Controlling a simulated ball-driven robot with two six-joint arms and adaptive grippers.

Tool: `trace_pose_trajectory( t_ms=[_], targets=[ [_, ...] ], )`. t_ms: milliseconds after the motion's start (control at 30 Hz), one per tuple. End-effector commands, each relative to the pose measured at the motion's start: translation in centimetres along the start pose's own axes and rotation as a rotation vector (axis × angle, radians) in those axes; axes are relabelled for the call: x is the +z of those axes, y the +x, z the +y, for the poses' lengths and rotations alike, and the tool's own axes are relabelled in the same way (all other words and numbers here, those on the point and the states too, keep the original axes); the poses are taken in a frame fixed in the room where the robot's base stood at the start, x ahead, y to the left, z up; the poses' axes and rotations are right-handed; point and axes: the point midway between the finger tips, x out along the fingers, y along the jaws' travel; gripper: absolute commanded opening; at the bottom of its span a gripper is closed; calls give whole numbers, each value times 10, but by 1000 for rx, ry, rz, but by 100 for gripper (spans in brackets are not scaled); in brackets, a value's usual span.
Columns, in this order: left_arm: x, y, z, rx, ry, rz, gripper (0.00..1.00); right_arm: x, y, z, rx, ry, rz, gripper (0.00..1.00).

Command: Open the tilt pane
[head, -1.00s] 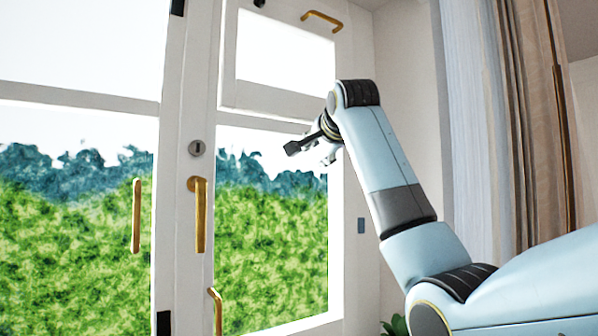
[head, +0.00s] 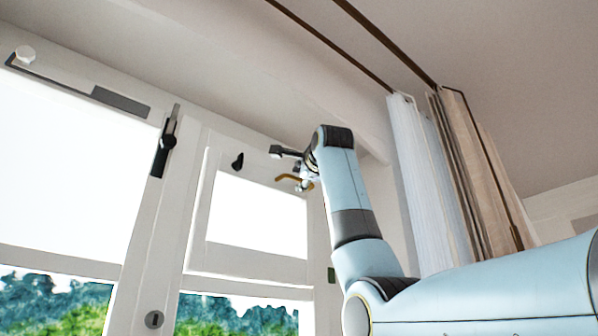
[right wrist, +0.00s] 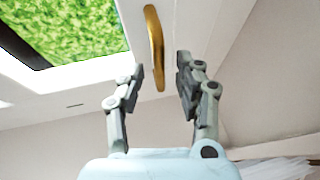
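In the right wrist view the brass handle (right wrist: 154,45) reaches down between the two fingers of the right gripper (right wrist: 160,82). The fingers are apart, with a gap on either side of the handle. My left gripper is out of view.
A black fitting (head: 237,161) sits beside the pane's upper left corner. A dark latch (head: 163,150) is on the post to the left. Curtains (head: 430,190) hang at the right, behind my arm. A wall and ceiling lie close above the window.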

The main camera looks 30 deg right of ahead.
Motion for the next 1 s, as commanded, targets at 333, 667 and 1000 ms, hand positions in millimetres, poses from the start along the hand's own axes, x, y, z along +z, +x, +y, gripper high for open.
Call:
trace_pose_trajectory(
  t_ms=[333, 667, 1000],
  targets=[
    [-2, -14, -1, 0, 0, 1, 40, 0, 23, 1, 1, 0, 0, 34],
    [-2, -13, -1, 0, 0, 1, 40, 0, 23, 1, 1, -1, 0, 12],
    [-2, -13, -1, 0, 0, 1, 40, 0, 23, 2, 3, 0, 0, 0]
  ],
)
